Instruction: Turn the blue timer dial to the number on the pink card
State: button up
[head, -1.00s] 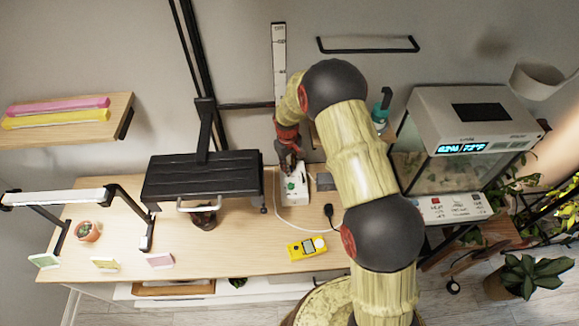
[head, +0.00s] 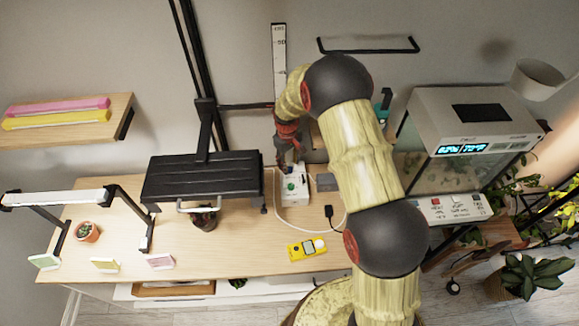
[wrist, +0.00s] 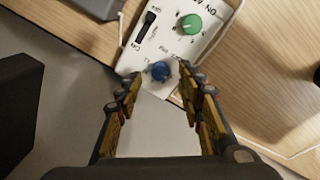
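A white timer box (head: 296,196) lies near the back of the wooden desk. It carries a green dial (wrist: 190,24), a black switch (wrist: 145,28) and a blue dial (wrist: 160,71) at its end nearest my gripper. My gripper (wrist: 158,88) is open and empty. In the wrist view its fingertips stand to either side of the blue dial, apart from it; the height gap is hard to judge. The pink card (head: 160,261) stands at the desk's front edge; its number is too small to read.
A yellow card (head: 104,264) and a green card (head: 44,262) stand left of the pink one. A yellow meter (head: 307,249) lies in front of the box. A black stand (head: 203,178) is close at left, a white cable (head: 276,215) beside it. A terrarium (head: 470,125) is at right.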

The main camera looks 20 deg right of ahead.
aim_at(289, 170)
notch_tip(289, 170, up, 9)
jog(key=shift+a, duration=0.25)
jog(key=shift+s, duration=0.1)
dwell(0.4)
jog(key=s+r+m+t+b, duration=0.1)
jog(key=s+r+b, duration=0.2)
jog(key=s+r, duration=0.3)
jog(key=s+r+m+t+b, duration=0.2)
jog(key=s+r, duration=0.5)
jog(key=s, duration=1)
jog(key=s+r+m+t+b, duration=0.1)
jog(key=s+r, duration=0.5)
jog(key=s, duration=0.6)
jog(key=shift+d+r+m+t+y+b, duration=0.35)
jog(key=shift+t+b, duration=0.35)
jog(key=shift+b, duration=0.6)
